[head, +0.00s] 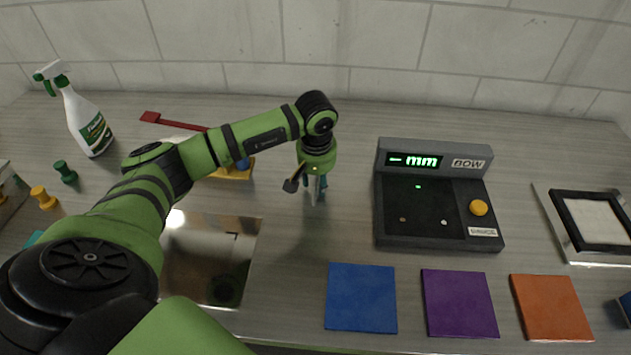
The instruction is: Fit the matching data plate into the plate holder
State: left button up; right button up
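Three flat square plates lie in a row at the front of the counter: blue (361,297), purple (459,303) and orange (551,307). A dark device (433,240) marked "BOW" stands behind them, with a green lit arrow and "mm" on its screen (414,160) and a yellow knob (478,208). A black frame with a pale inside (592,221) rests on a silvery base at the right; I cannot tell which is the plate holder. My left gripper (315,199) points down left of the device, apart from the plates; its fingers are too small to read. My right gripper is not visible.
A spray bottle (84,115) stands at the back left. Green (65,172) and yellow (43,196) pegs are at the left. A red-handled tool (172,121) and a yellow tray (236,173) lie behind my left arm. A shiny recess (205,270) is at the front left.

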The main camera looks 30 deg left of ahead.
pick_arm(q)
jog(key=shift+f+b, duration=0.2)
jog(key=shift+b, duration=0.1)
dwell(0.4)
grip_shut()
